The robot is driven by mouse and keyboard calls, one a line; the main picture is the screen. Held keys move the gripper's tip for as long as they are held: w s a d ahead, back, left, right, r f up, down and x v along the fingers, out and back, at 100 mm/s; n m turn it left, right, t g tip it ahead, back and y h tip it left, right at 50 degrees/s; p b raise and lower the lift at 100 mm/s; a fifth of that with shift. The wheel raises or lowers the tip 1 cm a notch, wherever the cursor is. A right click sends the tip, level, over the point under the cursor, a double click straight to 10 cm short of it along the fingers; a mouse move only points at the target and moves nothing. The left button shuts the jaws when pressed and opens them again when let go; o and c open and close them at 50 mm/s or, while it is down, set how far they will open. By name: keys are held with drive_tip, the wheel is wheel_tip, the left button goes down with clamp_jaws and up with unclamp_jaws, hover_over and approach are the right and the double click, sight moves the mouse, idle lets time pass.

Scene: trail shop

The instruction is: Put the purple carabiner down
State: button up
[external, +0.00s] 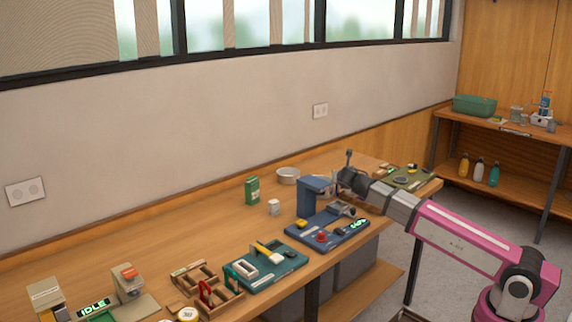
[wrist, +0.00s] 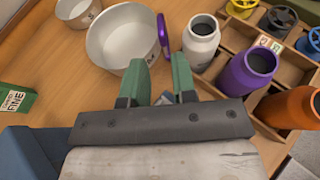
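The purple carabiner (wrist: 163,36) shows in the wrist view as a narrow upright shape just beyond my fingertips, by the right rim of a grey-white pot (wrist: 108,48). I cannot tell whether it touches the pot. My gripper (wrist: 160,64) has two green fingertips standing apart, with a clear gap wider than the carabiner's visible width; neither finger visibly presses on it. In the external view, my gripper's end (external: 346,178) is over the long bench by a blue machine (external: 314,196); its fingers and the carabiner cannot be made out there.
A white bottle (wrist: 201,42), a purple bottle (wrist: 246,76) and an orange bottle (wrist: 291,107) crowd the right side, near a divided wooden tray (wrist: 235,36). A green box (wrist: 15,102) is at left. Bare bench (wrist: 62,82) lies left of my fingers.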

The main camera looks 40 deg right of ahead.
drive_tip(key=x, duration=1)
drive_tip(key=shift+w+f, duration=0.15)
clamp_jaws()
